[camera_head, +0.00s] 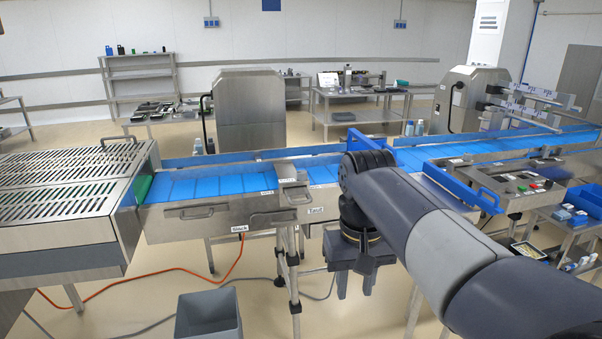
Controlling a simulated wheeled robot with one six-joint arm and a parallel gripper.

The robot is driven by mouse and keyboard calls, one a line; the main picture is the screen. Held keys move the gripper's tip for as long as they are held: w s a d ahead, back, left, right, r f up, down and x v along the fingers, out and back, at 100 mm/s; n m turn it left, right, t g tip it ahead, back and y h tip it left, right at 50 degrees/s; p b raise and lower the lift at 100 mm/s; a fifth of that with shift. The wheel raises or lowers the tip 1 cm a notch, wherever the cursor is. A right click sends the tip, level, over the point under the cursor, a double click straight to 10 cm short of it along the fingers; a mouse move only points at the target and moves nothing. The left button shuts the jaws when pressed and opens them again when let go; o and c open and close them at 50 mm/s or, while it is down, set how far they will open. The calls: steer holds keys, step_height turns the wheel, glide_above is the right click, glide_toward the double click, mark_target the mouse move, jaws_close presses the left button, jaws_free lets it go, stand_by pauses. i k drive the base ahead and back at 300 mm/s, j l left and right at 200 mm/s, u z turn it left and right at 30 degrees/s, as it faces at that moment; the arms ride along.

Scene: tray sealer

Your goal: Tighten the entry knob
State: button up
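I cannot pick out the entry knob for certain at this size. The blue conveyor belt (205,187) runs across the view, with a steel bracket (287,172) at its front edge that carries a small unreadable label. A small dark knob-like part (279,282) sits on the stand leg below it. My gripper (356,286) hangs downward in front of the conveyor, right of that leg. Its two fingers are apart with nothing seen between them. My wrist and arm hide part of the belt and frame behind.
Labels "Slack" (240,229) and "Taut" (316,210) are on the conveyor's front. A slotted steel machine (60,185) stands left. A grey bin (208,315) and an orange cable (165,270) are on the floor. A control panel (522,184) with buttons is right.

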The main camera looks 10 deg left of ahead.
mark_target(302, 175)
steer(key=i+j, duration=0.2)
steer(key=i, duration=0.55)
steer(key=i+j+u, duration=0.1)
steer(key=i, duration=0.65)
steer(key=i+j, duration=0.2)
steer(key=i, duration=0.55)
